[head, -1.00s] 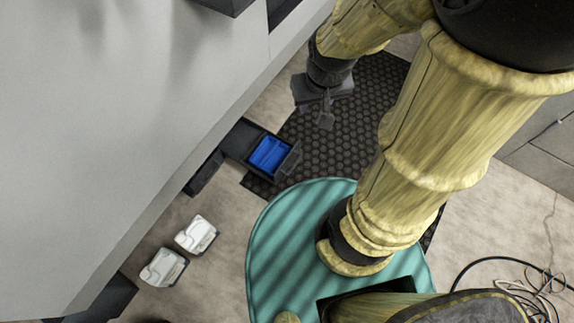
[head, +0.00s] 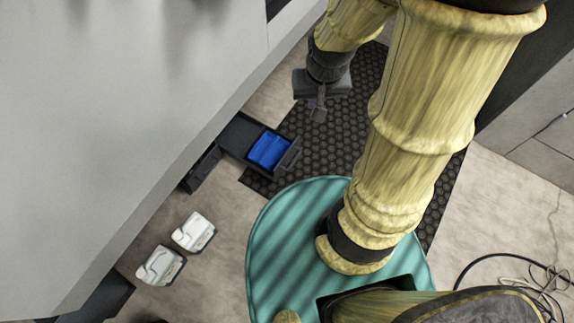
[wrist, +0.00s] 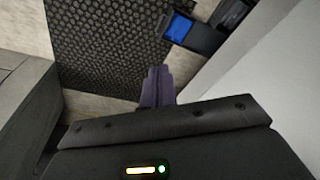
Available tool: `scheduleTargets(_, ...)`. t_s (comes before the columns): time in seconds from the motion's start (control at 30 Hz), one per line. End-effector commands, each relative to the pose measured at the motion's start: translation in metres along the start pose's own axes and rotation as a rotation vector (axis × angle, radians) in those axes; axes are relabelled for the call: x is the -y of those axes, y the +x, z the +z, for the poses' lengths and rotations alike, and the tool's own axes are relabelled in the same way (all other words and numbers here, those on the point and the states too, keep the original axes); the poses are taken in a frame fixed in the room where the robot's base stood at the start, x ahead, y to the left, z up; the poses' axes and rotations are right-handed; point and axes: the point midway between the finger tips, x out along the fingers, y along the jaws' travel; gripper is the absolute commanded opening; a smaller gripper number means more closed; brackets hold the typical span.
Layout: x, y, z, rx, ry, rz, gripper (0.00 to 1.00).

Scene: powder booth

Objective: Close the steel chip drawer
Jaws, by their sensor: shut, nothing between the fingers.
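The chip drawer (head: 240,131) is a dark tray low at the base of the large grey cabinet. It stands pulled out over the floor, with a bright blue insert or contents (head: 269,149) toward its front end. In the wrist view the drawer (wrist: 202,39) shows at the top right, with the blue part (wrist: 179,27) at its left end. My gripper (head: 318,114) hangs above the black mat, up and to the right of the drawer, apart from it. In the wrist view its fingers (wrist: 157,84) are together and empty.
The grey cabinet (head: 110,110) fills the left side. A black honeycomb mat (head: 330,150) lies beside the drawer. Two white objects (head: 160,265) are on the floor at lower left. A cable (head: 520,270) lies coiled on the floor at lower right.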

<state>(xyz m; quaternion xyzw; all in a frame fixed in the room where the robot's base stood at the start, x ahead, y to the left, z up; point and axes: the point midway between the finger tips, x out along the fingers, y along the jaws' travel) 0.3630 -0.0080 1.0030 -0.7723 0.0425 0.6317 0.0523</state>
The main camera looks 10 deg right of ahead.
Motion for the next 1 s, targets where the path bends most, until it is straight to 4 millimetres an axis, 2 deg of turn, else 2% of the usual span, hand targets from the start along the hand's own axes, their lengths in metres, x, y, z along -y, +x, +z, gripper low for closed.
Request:
scheduleTargets(0.03, -0.004, 0.035, 0.002, 0.015, 0.043, 0.0, 0.0)
scheduleTargets(0.1, -0.007, 0.063, 0.001, 0.03, 0.104, -0.004, 0.0)
scheduleTargets(0.47, -0.023, 0.208, 0.0, 0.105, 0.436, -0.049, 0.0)
scheduleTargets(1.0, -0.037, 0.423, 0.013, 0.227, 0.997, -0.192, 0.0)
